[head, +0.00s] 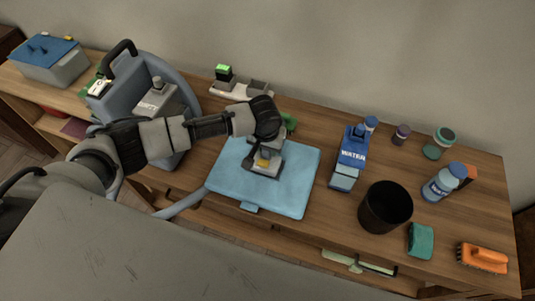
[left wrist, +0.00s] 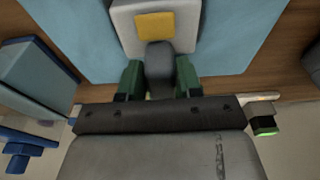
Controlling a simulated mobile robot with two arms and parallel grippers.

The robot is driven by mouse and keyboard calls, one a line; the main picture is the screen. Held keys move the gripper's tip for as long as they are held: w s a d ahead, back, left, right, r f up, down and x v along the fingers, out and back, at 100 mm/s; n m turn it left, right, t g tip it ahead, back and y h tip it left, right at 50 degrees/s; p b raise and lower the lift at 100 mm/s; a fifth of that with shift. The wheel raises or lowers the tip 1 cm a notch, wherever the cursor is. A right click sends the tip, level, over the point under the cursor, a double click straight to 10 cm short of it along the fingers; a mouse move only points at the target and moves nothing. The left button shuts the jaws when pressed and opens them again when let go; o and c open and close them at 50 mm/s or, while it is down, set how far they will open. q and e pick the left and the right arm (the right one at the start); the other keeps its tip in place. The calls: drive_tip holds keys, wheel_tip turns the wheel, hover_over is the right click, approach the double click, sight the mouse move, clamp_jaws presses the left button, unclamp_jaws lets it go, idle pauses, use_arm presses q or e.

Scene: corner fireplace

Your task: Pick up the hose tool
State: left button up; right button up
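The hose tool (head: 272,168) is a grey piece with a yellow patch. It lies on a light blue cloth (head: 295,180) on the wooden bench. My left gripper (head: 268,137) is right above it, its wrist hiding part of the tool in the head view. In the left wrist view, the hose tool (left wrist: 187,20) shows its grey body, yellow patch and dark neck. The green fingers of my left gripper (left wrist: 160,78) are on both sides of the neck and appear to touch it. My right gripper is not in view.
A grey-blue machine (head: 140,75) with a hose stands left of the cloth. Behind is a white holder with a green-topped item (head: 224,72). To the right are a water container (head: 352,147), a black bin (head: 385,206), several bottles, a green sponge (head: 421,240) and an orange brush (head: 482,258).

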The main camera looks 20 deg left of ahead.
use_arm(q)
clamp_jaws()
drive_tip(key=shift+r, duration=0.1)
drive_tip(key=shift+w+r, duration=0.1)
drive_tip(key=shift+r, duration=0.55)
drive_tip(key=r, duration=0.1)
drive_tip(key=r+b, duration=0.1)
drive_tip(key=r, duration=0.1)
drive_tip(key=shift+d, duration=0.2)
drive_tip(key=s+d+r+b, duration=0.1)
drive_tip(key=s+d+r, duration=0.2)
drive_tip(key=d+r, duration=0.3)
drive_tip(key=d, duration=0.5)
drive_tip(key=shift+r, duration=0.3)
drive_tip(key=shift+s, duration=0.1)
